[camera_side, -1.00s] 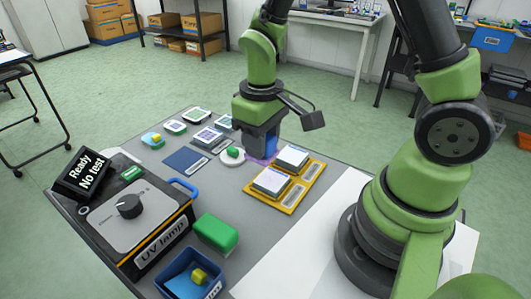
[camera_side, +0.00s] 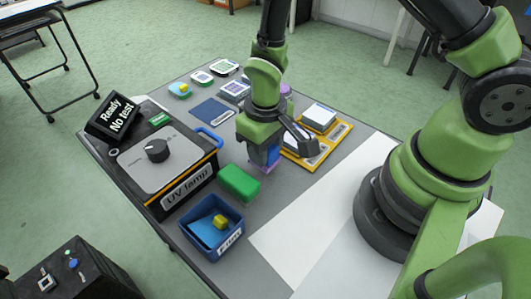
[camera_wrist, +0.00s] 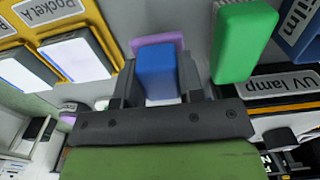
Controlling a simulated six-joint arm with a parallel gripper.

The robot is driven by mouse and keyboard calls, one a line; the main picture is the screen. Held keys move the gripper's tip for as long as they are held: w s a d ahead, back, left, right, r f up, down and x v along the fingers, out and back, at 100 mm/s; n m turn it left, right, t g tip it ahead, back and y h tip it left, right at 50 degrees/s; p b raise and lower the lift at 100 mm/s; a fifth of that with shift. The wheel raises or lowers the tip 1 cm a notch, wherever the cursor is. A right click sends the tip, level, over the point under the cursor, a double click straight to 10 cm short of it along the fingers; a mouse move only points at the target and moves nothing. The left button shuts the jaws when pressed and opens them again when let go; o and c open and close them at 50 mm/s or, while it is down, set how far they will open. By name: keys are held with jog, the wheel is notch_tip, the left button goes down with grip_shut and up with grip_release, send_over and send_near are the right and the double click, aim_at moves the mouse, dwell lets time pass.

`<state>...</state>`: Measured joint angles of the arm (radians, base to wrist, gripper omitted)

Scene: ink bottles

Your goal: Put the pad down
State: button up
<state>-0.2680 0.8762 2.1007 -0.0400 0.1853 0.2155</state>
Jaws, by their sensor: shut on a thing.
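The pad is a blue block (camera_wrist: 156,72) with a flat purple base (camera_wrist: 171,40). My gripper (camera_wrist: 153,88) is shut on the blue block, one finger on each side. In the side view, my gripper (camera_side: 264,148) holds the pad upright over the grey table, left of the yellow tray and just behind the green block. The purple base (camera_side: 268,168) shows low, close to the table top. I cannot tell whether it touches.
The green block (camera_side: 238,183) is very near. A yellow tray (camera_side: 306,162) with two white-topped pieces lies to the right. The UV lamp box (camera_side: 160,165) and blue film bin (camera_side: 228,247) stand left and in front. White sheet (camera_side: 310,225) at the right front is clear.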

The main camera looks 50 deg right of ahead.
jog(key=shift+f, duration=0.95)
jog(key=shift+f, duration=0.1)
jog(key=o, duration=1)
jog(key=shift+c, duration=0.2)
notch_tip(320, 180, up, 12)
jog(key=shift+r, duration=0.15)
jog(key=s+d+r+m+t+y, duration=0.1)
jog(key=s+d+r+m+t, duration=0.1)
jog(key=s+r, duration=0.4)
jog(key=s+d+r+m+t+y, duration=0.1)
jog(key=s+r+t, duration=0.4)
jog(key=r, duration=0.6)
jog(key=shift+s+d+r+m, duration=0.25)
jog(key=shift+s+d+m, duration=0.25)
jog(key=shift+d, duration=0.25)
